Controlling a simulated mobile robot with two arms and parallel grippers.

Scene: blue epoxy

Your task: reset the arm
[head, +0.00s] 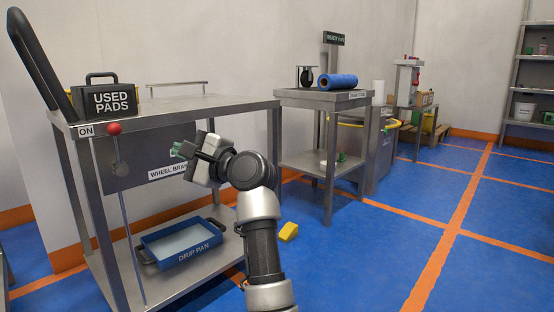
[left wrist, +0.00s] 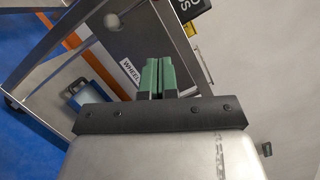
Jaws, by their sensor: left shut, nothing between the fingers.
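My left gripper (head: 178,151) is in front of the steel table at the left, near the panel labelled "WHEEL BRA…". Its green fingers are together with nothing between them; they also show in the left wrist view (left wrist: 158,78). My left arm rises from the bottom of the head view and bends left at the wrist. The gripper looks apart from the table, though the exact gap is hard to tell. My right gripper is in neither view.
The steel table (head: 200,104) holds a "USED PADS" box (head: 112,101). A red-knobbed lever (head: 115,129) stands at its front. A blue drip pan (head: 182,243) sits on its lower shelf. A yellow block (head: 288,232) lies on the floor. Blue floor (head: 380,260) is clear to the right.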

